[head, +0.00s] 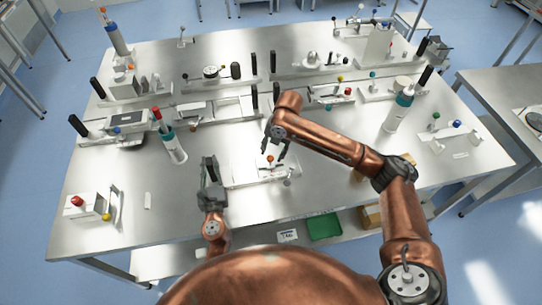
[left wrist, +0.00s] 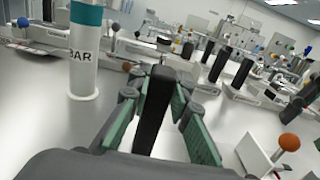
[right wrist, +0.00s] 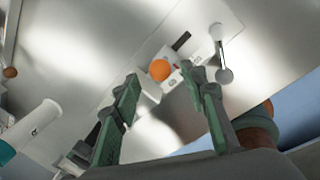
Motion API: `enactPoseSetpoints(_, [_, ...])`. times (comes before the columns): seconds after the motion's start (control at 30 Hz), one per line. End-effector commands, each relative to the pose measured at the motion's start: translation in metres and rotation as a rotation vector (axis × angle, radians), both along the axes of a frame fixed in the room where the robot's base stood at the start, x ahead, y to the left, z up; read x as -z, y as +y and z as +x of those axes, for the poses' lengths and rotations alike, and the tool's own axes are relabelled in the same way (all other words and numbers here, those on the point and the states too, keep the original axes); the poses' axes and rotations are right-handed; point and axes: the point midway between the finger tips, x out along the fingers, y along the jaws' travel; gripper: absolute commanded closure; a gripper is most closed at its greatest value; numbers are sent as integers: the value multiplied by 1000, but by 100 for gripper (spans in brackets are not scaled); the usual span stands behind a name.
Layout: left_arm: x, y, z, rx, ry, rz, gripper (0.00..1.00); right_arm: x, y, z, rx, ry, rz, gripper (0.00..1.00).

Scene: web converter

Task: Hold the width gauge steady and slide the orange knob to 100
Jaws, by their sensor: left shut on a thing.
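The width gauge (head: 250,180) is a pale plate near the table's front middle, with an upright black handle (left wrist: 155,110) at its left end. My left gripper (head: 210,166) is shut on that handle; the left wrist view shows it between the green pads. The orange knob (head: 270,158) stands on the gauge; it also shows in the left wrist view (left wrist: 289,142) and right wrist view (right wrist: 159,70). My right gripper (head: 275,147) is open above the knob, its fingers (right wrist: 163,85) on either side in the picture, with no clear contact. The scale marks are too small to read.
A silver lever with ball ends (right wrist: 222,50) stands beside the knob. A white and teal bottle (head: 172,146) stands just behind my left gripper. A block with a red knob (head: 85,206) is at front left. Other fixtures fill the back; the front-left table is fairly clear.

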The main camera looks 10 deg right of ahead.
Motion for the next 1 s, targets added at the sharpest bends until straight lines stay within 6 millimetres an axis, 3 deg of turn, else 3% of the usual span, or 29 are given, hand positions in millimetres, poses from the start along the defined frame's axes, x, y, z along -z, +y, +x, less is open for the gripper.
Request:
enactPoseSetpoints(0.03, [13,3,-1,-4,21,2,100,9,1,0,1,3,0,60])
enactPoseSetpoints(0.2, [13,3,-1,-4,21,1,100,25,4,3,0,1,1,60])
enactPoseSetpoints(0.57, [13,3,-1,-4,21,1,100,30,5,3,1,0,0,60])
enactPoseSetpoints(1.0, [13,3,-1,-4,21,1,100,30,5,4,1,0,0,89])
